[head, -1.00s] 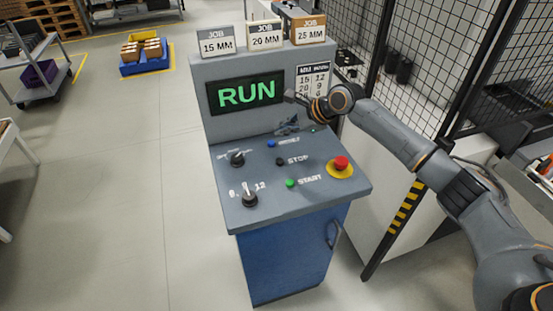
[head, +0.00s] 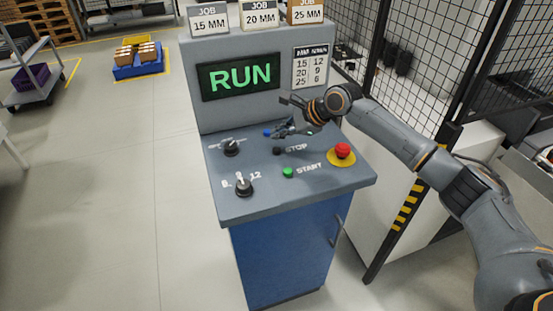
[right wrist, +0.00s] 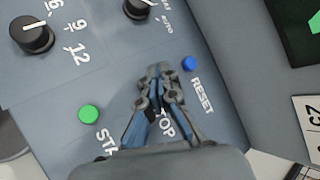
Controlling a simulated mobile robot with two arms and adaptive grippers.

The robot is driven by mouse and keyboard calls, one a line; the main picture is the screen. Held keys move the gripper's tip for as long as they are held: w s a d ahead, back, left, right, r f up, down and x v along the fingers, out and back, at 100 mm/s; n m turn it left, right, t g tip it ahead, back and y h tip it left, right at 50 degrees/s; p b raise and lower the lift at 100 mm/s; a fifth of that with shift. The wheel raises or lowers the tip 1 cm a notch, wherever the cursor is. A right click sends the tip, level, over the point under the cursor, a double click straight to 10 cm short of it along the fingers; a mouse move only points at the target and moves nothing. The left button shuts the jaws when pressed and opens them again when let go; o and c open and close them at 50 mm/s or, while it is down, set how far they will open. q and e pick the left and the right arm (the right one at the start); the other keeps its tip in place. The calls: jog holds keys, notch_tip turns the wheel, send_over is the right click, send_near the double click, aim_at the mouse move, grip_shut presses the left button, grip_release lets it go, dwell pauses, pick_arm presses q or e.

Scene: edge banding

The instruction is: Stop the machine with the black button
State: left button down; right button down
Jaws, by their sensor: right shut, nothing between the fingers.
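The black button (head: 277,150) sits on the sloped panel of the control console (head: 345,182), to the left of the word STOP. My right gripper (head: 278,131) is shut and empty, above the panel just behind the black button, close to the blue RESET button (head: 267,132). In the right wrist view its shut fingertips (right wrist: 158,72) point at the panel between the green button (right wrist: 88,113) and the blue button (right wrist: 189,63); they partly cover the word STOP, and the black button is hidden. The display (head: 240,76) reads RUN in green. My left gripper is out of view.
A red emergency button (head: 343,151) on a yellow base is right of STOP. The green START button (head: 288,172) is in front, and two black knobs (head: 244,187) (head: 231,148) are at left. A mesh fence (head: 440,70) stands at right.

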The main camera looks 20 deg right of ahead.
aim_at(279, 150)
notch_tip(279, 150, down, 2)
jog(key=shift+f, duration=0.1)
dwell(1.3)
jog(key=shift+f+p, duration=0.3)
jog(key=shift+p, duration=0.1)
jog(key=shift+f, duration=0.15)
jog(key=shift+s+f, duration=0.1)
jog(key=shift+f, duration=0.45)
dwell(0.8)
jog(key=shift+r, duration=0.1)
jog(key=shift+r+p, duration=0.85)
jog(key=shift+p, duration=0.6)
